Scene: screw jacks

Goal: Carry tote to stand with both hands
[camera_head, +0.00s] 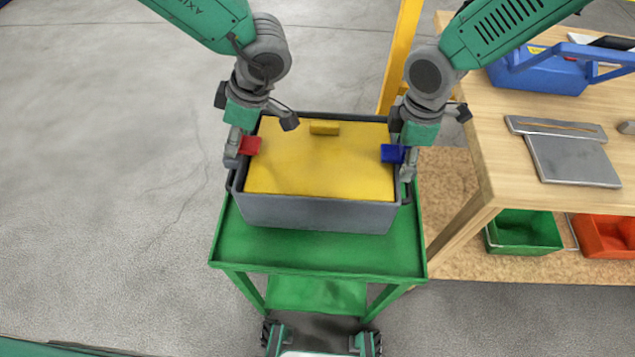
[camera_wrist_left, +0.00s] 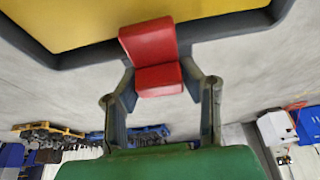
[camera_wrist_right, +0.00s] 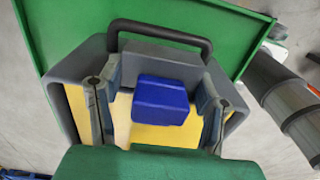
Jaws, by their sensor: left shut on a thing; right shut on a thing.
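A grey tote (camera_head: 318,212) with a yellow top surface (camera_head: 320,165) is over the green cart (camera_head: 318,255), toward its back. I cannot tell whether it rests on the cart or is slightly raised. My left gripper (camera_head: 243,150) is shut on the red block (camera_head: 250,146) at the tote's left rim; the block also shows in the left wrist view (camera_wrist_left: 150,45). My right gripper (camera_head: 405,160) is shut on the blue block (camera_head: 393,153) at the right rim, also in the right wrist view (camera_wrist_right: 162,100). A dark bar handle (camera_wrist_right: 160,30) sits on the tote's end.
A wooden workbench (camera_head: 480,120) stands close on the right, with a blue toolbox (camera_head: 540,75) and a grey plate (camera_head: 572,160) on top. Green (camera_head: 523,232) and orange (camera_head: 605,235) bins sit below. A yellow post (camera_head: 400,50) rises behind the tote. The left floor is clear.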

